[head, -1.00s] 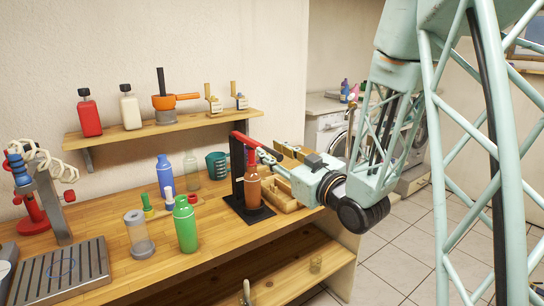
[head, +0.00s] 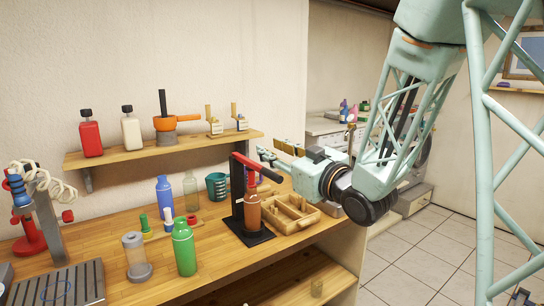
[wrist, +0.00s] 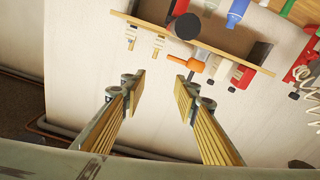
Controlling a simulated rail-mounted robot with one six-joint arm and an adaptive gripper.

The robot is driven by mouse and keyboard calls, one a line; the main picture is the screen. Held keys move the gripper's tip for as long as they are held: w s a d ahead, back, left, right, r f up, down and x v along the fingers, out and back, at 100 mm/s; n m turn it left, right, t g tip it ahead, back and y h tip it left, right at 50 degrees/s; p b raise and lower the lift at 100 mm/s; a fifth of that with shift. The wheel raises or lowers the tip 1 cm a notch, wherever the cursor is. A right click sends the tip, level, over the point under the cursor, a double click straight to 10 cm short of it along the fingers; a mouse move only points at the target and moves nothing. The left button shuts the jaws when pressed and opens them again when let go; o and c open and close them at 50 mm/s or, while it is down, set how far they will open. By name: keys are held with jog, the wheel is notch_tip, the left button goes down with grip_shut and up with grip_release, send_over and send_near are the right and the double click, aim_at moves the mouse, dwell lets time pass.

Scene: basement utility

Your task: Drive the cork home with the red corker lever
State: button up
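The corker stands on the bench with a black base (head: 249,233) and black post. Its red lever (head: 250,164) slopes down to the right to a dark grip end. A reddish-brown bottle (head: 253,212) stands upright under the lever; I cannot make out the cork. My gripper (head: 272,154) is in the air just right of and above the lever's end, apart from it as far as I can tell. In the wrist view my gripper (wrist: 163,80) is open, with only wall between its fingers. A round black end (wrist: 187,26), likely the lever's grip, shows above the fingertips there.
A wooden divided tray (head: 297,222) lies right of the corker. A green bottle (head: 184,249), blue bottle (head: 165,194) and teal mug (head: 217,187) stand to its left. A wall shelf (head: 120,154) with bottles and tools runs behind.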

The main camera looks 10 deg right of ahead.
jog(key=shift+r, duration=0.3)
